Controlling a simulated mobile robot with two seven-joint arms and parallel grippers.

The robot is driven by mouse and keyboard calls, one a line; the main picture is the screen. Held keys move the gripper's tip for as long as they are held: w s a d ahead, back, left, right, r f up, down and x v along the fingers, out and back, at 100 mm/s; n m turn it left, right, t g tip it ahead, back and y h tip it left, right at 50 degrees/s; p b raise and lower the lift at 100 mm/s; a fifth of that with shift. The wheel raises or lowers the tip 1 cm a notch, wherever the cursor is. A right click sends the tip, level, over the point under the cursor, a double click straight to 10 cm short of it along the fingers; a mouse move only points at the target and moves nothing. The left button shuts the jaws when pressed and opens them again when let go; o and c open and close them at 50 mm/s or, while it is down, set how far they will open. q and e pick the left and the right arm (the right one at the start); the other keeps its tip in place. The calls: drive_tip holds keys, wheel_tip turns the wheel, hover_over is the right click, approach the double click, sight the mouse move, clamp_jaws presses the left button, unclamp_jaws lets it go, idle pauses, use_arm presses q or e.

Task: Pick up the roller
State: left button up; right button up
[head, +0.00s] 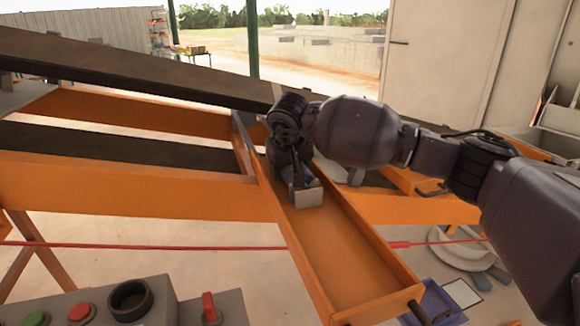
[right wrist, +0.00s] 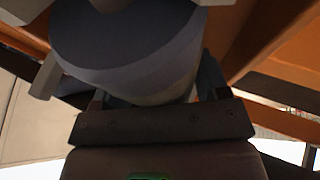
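The roller (right wrist: 135,55) is a thick grey cylinder that fills the upper middle of the right wrist view. My right gripper (head: 305,190) reaches down from the right into the orange channel (head: 365,265) in the head view. In the right wrist view the fingers of my right gripper (right wrist: 130,85) stand on either side of the roller, close to its sides. Whether both fingers press on it cannot be told. In the head view the arm and hand hide most of the roller. My left gripper is in neither view.
A grey control box (head: 130,308) with red and green buttons stands at the lower left. A red cable (head: 150,247) runs across the front. Orange beams (head: 120,185) and a long dark beam (head: 120,65) lie to the left. A blue bin (head: 437,305) is at the lower right.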

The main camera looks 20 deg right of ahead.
drive_tip(key=shift+r, duration=0.1)
drive_tip(key=c, duration=0.9)
wheel_tip(320, 180, up, 20)
drive_tip(key=shift+b, duration=0.95)
